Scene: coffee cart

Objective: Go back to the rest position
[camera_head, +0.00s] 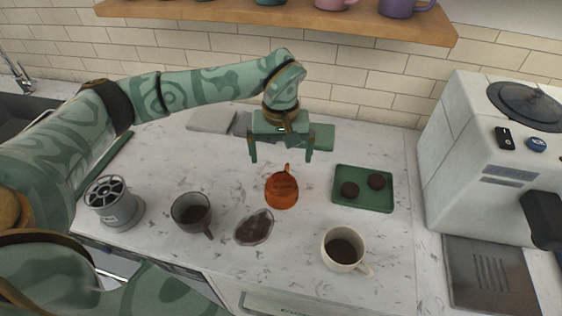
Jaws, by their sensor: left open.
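My left gripper (280,152) hangs above the marble counter with its two fingers apart and nothing between them. My green patterned left arm comes in from the left and bends down to it. An orange-brown pitcher (281,190) stands on the counter just below and in front of the gripper, apart from the fingers. My right gripper is not in view.
A green tray (363,207) holds two dark cookies. A grey grinder (113,204) stands left, a white coffee machine (465,150) right. A shelf (285,14) hangs above.

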